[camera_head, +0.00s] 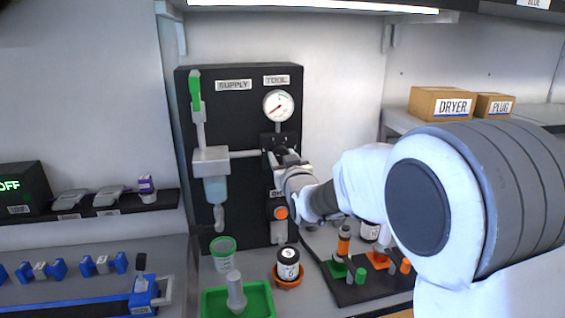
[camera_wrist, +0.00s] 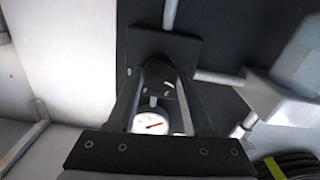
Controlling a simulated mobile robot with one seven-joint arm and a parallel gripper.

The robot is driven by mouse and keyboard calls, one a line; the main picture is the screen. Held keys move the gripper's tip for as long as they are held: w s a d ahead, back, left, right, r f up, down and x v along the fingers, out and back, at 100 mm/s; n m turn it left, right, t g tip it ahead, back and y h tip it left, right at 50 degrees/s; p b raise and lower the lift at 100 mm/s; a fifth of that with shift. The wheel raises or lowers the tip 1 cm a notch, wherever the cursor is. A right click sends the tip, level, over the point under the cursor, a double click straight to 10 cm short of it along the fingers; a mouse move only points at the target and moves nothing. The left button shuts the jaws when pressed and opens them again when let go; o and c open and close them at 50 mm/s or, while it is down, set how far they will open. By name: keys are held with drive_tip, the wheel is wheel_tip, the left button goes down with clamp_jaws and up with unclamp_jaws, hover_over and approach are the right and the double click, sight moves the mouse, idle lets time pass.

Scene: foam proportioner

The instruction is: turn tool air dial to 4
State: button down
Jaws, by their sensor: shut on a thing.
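The tool air gauge (camera_head: 278,105) is a round white dial with a red needle, under the TOOL label (camera_head: 277,79) on the black panel (camera_head: 240,120). The gauge also shows in the wrist view (camera_wrist: 150,123), seen between my fingers. My gripper (camera_head: 283,158) is at the regulator below the gauge, shut on the tool air dial. In the wrist view my gripper (camera_wrist: 160,80) reaches to a dark block (camera_wrist: 165,45) on the panel. The dial itself is mostly hidden by the fingers, and its setting cannot be read.
The green-handled supply valve (camera_head: 195,95) and a clear bowl (camera_head: 215,188) are left of my gripper. Below stand a green tray (camera_head: 210,303), a jar (camera_head: 288,264) and a dark mat (camera_head: 355,292) with several small parts. Boxes (camera_head: 441,103) sit on the right shelf.

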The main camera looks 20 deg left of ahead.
drive_tip(key=shift+d+f+m+b, duration=0.1)
drive_tip(key=shift+m+b, duration=4.45)
drive_tip(key=shift+b, duration=0.15)
drive_tip(key=shift+d+f+m+b, duration=0.1)
drive_tip(key=shift+m+b, duration=4.45)
drive_tip(key=shift+b, duration=0.15)
drive_tip(key=shift+r+m, duration=0.1)
drive_tip(key=shift+m, duration=0.2)
drive_tip(key=shift+c, duration=1.5)
unclamp_jaws()
drive_tip(key=shift+w, duration=0.1)
drive_tip(key=b+v, duration=0.3)
drive_tip(key=v, duration=1.4)
